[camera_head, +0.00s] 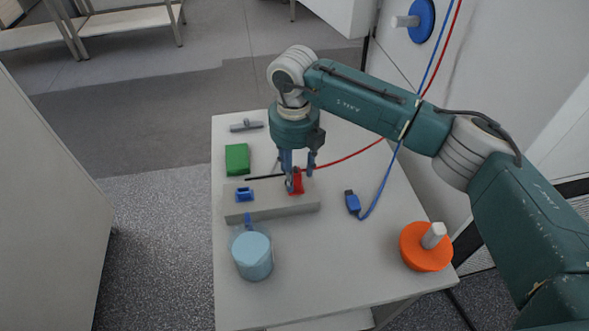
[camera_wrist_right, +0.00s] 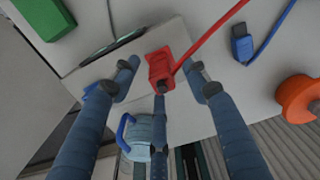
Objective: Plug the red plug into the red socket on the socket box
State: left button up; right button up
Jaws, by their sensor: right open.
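The grey socket box (camera_head: 268,206) lies on the table with a blue socket (camera_head: 244,194) at its left. The red plug (camera_head: 297,183) is at the box's right end, where the red socket belongs; it also shows in the wrist view (camera_wrist_right: 161,68) with its red cable running up right. Plug and socket look like one red shape, so I cannot tell how deep the plug sits. My right gripper (camera_head: 298,172) is directly above it, pointing down. In the wrist view its fingers (camera_wrist_right: 163,78) are spread apart around the plug. My left gripper is not in view.
A blue plug (camera_head: 353,202) with its cable lies right of the box. A light blue mug (camera_head: 252,256) stands in front, and an orange disc with a peg (camera_head: 426,249) at front right. A green block (camera_head: 237,159), a dark thin rod (camera_head: 264,177) and a grey object (camera_head: 246,125) lie behind.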

notch_tip(320, 180, up, 12)
dwell(0.5)
